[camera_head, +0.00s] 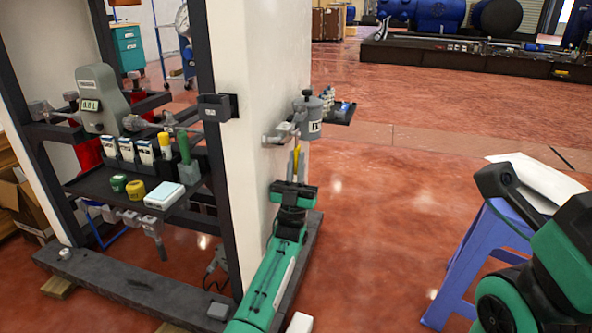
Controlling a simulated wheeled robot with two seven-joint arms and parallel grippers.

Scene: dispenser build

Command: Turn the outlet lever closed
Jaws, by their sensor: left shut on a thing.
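The dispenser (308,118) is a small grey canister with a dark lid and a white label. It is mounted on the side of the white column. The outlet lever (297,158) shows as a narrow yellow piece below it. My left gripper (297,156) points up and away from me, shut on the yellow lever. The fingers hide part of the lever, and its exact angle is hard to tell. My right arm (565,250) shows at the right edge; its gripper is out of the picture.
The white column (262,90) stands close left of my left arm. A dark rack shelf (130,185) with bottles, boxes and a grey device is further left. A small tray (342,112) sits behind the dispenser. A blue stool (480,250) stands at right. Red floor between is clear.

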